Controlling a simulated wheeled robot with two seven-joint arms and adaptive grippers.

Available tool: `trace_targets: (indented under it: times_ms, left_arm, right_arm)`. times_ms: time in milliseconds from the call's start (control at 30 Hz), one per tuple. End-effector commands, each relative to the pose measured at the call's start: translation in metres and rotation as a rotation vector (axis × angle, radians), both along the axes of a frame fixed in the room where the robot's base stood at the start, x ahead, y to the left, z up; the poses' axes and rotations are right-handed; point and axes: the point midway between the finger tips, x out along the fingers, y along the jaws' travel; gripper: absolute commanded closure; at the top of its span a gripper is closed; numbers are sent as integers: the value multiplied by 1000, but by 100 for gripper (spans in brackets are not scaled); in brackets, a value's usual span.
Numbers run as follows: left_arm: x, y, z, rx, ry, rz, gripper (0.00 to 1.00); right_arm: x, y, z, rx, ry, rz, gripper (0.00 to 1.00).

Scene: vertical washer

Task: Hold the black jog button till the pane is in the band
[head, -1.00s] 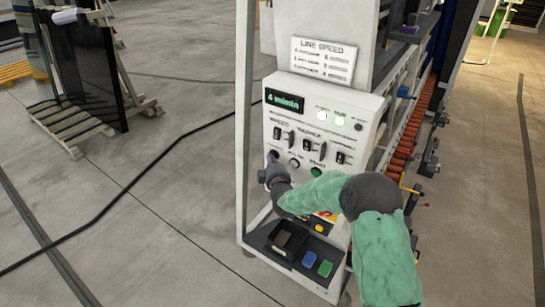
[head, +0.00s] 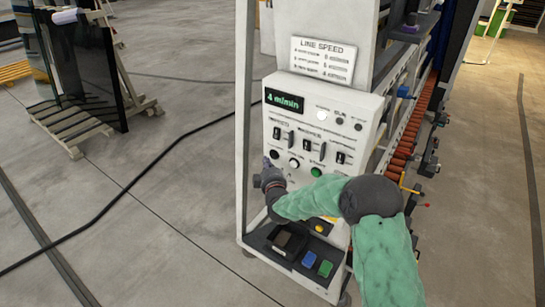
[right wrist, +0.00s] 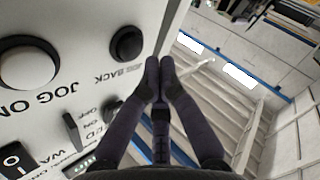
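The black jog button (head: 275,154) is at the left end of the lower button row on the white control panel. In the right wrist view, the black button (right wrist: 127,43) is beside the lettering "JOG BACK". My right gripper (head: 266,162) is at the panel's left edge, close to this button. Its two fingertips (right wrist: 159,67) are together with nothing between them. They appear to the right of the button in the wrist view, with a gap between. My left gripper is not in view. I cannot make out a pane in a band.
A white JOG ON button (right wrist: 30,65) and a green button (head: 316,171) share the row. The display (head: 284,101) reads 4 m/min. A white lamp (head: 321,114) is lit; the RUN lamp (head: 340,120) is dark. Dark glass (head: 95,62) stands on a rack at left.

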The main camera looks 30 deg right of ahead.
Motion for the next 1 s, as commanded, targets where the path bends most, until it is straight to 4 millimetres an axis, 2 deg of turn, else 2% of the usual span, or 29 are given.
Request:
trace_targets:
  times_ms: [500,1000]
  left_arm:
    - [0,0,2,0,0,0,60]
    - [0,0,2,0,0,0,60]
  right_arm:
    - [-16,38,0,0,0,0,100]
    - [-17,40,0,-1,1,-1,100]
